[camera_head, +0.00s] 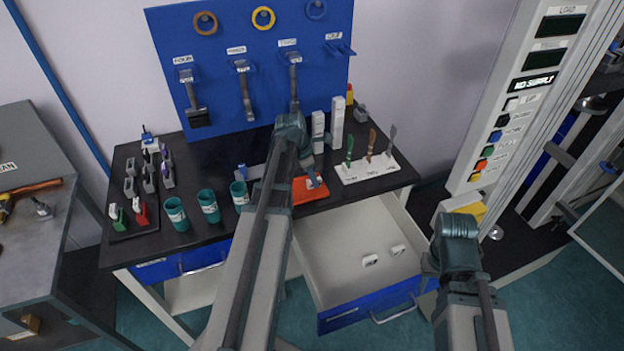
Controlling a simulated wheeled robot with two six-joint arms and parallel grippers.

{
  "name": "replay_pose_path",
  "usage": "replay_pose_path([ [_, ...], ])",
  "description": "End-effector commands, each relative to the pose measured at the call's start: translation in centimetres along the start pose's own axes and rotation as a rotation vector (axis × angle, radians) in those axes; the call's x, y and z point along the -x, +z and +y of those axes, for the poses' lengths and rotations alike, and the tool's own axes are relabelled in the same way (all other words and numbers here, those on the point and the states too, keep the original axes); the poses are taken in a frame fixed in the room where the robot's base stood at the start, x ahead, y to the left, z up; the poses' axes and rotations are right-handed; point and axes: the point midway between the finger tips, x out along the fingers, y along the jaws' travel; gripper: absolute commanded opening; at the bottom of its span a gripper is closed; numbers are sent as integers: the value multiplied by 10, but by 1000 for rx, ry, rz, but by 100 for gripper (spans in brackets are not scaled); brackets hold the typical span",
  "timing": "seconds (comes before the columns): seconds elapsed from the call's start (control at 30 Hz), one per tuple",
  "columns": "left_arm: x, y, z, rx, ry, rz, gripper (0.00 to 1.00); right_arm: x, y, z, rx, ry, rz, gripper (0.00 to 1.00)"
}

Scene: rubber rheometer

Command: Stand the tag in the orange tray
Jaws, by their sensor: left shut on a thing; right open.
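The orange tray (305,197) lies on the black bench top near its front edge, behind the open drawer. My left gripper (313,178) is over the tray, shut on a small pale thing, probably the tag (314,183). My own arm and wrist cover part of the tray and most of the held thing. I cannot tell whether the tag touches the tray or how upright it is. My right gripper (438,265) is right of the drawer, away from the tray. Its fingers are hard to make out, but it is open.
The open drawer (335,270) holds two small white pieces (370,260). A white holder (370,172) with coloured-handled tools stands right of the tray. Teal cups (208,205) stand to the left. White upright blocks (337,122) stand behind. A blue tool board (225,60) backs the bench.

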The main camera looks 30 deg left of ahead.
Motion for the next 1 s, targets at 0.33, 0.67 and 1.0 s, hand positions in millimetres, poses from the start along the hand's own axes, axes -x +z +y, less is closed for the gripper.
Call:
replay_pose_path([
  [0.33,-2,-1,0,0,0,0,51,-2,0,0,0,0,0,45],
  [0.67,1,0,0,0,0,0,51,1,0,0,0,0,0,45],
  [1.0,35,2,0,1,0,0,51,34,2,3,0,0,0,45],
])
